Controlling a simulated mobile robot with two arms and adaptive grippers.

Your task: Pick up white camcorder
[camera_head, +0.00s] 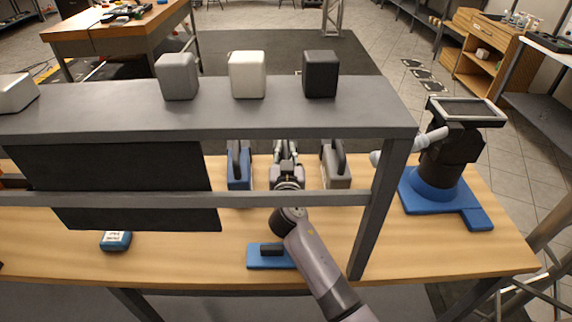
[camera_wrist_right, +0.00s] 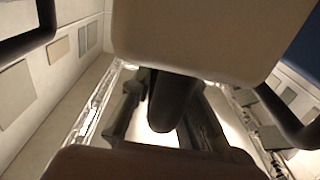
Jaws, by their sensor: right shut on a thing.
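My right gripper (camera_head: 286,152) is under the grey rack, at the end of my arm, between a blue object and a grey object with dark handles. In the right wrist view a pale, round-cornered body (camera_wrist_right: 212,35), which I take to be the white camcorder, fills the top middle. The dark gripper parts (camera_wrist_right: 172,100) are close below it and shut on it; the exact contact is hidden. In the head view the camcorder is mostly hidden by my gripper, and I cannot tell whether it is lifted. My left gripper is not in view.
The blue handled object (camera_head: 238,170) and the grey handled one (camera_head: 337,168) stand close on either side. A blue-based device (camera_head: 432,195) stands at the right. A blue block lies near the front edge.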

